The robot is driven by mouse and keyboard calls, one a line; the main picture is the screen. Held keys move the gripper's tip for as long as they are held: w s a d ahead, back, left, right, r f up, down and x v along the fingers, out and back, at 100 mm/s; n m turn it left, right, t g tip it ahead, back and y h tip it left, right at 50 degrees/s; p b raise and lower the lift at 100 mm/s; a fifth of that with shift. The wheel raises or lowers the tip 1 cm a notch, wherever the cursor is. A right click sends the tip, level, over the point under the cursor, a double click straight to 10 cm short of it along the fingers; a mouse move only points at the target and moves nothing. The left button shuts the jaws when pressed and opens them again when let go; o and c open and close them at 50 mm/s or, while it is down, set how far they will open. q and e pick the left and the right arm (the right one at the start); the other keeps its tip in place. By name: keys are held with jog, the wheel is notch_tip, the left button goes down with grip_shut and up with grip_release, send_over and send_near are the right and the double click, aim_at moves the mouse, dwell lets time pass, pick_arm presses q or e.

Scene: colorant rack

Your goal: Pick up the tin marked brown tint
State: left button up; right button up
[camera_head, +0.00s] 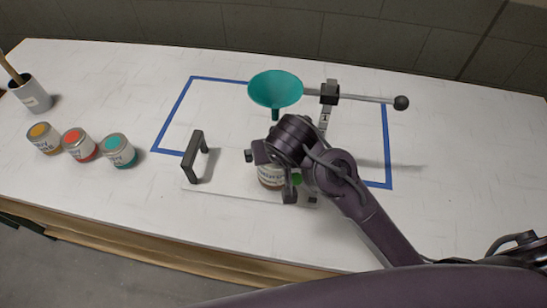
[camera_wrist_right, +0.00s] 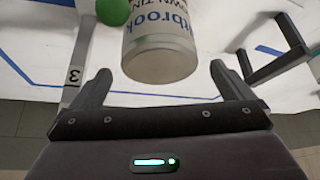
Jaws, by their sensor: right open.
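The brown tint tin (camera_head: 271,178) stands on a white plate at the front of the blue-taped area, partly hidden by my right gripper in the head view. In the right wrist view the tin (camera_wrist_right: 160,50) is pale with a blue "brook" label and dark "WN TIN" lettering. My right gripper (camera_head: 271,174) is open around the tin's position. In the wrist view its fingers (camera_wrist_right: 160,78) stand apart on either side, with the tin's near end at about fingertip level and visible gaps on both sides. My left gripper is out of view.
A dark handle (camera_head: 197,156) stands left of the tin, and a green ball (camera_head: 296,178) is close on its right. A teal funnel (camera_head: 275,90) hangs behind from a marked post. Yellow (camera_head: 44,138), red (camera_head: 79,145) and teal (camera_head: 118,151) tins stand at left.

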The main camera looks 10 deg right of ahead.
jog(key=shift+w+f, duration=0.2)
jog(key=shift+f, duration=0.25)
jog(key=p+x, duration=0.1)
jog(key=x, duration=0.2)
jog(key=shift+w+f, duration=0.5)
jog(key=shift+f, duration=0.3)
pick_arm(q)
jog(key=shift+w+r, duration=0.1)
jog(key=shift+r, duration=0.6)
pick_arm(e)
jog(key=c, duration=1.2)
